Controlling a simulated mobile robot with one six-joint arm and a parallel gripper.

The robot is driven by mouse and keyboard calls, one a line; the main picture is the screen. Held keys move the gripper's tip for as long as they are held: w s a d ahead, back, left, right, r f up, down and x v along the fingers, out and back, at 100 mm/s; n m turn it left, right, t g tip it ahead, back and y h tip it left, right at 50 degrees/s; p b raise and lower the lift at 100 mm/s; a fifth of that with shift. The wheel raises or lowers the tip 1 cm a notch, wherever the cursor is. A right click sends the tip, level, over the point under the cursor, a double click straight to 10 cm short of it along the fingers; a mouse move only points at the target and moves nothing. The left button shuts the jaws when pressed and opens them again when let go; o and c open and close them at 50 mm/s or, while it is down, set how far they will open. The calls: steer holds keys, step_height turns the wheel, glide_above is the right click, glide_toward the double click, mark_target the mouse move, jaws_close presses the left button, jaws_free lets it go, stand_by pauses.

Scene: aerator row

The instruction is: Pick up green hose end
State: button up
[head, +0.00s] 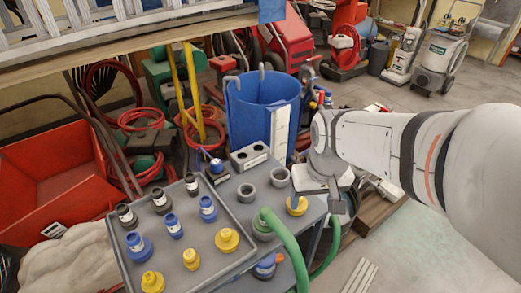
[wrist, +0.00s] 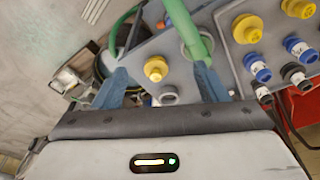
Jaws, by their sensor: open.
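The green hose (head: 285,240) rises over the near edge of the grey table, and its end sits at a grey collar (head: 263,228). In the wrist view the green hose (wrist: 182,20) comes down to the collar behind my right-hand finger, which partly hides it. My gripper (head: 316,196) is open and empty above the table's right part. In the wrist view my gripper (wrist: 160,82) has its blue-grey fingers spread, with a yellow fitting (wrist: 156,69) showing between them. The hose end is not between the fingers.
A grey tray (head: 219,262) holds several blue, yellow and dark fittings at the left. Grey rings (head: 247,192) and a grey block (head: 249,157) stand on the table. A blue bin (head: 262,100) stands behind. Open floor (head: 400,250) lies to the right.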

mark_target(266, 213)
steer(key=o, duration=0.4)
steer(key=w+a+f, duration=0.2)
steer(key=a+f, duration=0.1)
steer(key=w+a+f+n+g+b, duration=0.1)
steer(key=w+a+f, duration=0.2)
steer(key=f, duration=0.1)
steer(key=w+a+f+n, duration=0.1)
steer(key=w+a+f, duration=0.1)
steer(key=a+f, duration=0.1)
steer(key=shift+w+a+f+g+b, duration=0.25)
steer(key=shift+f+g+b, duration=0.05)
steer(key=shift+g, duration=0.1)
steer(key=shift+a+f+n, duration=0.1)
steer(key=shift+f+n, duration=0.2)
steer(key=shift+f, duration=0.05)
steer(key=shift+w+f, duration=0.1)
steer(key=shift+f, duration=3.5)
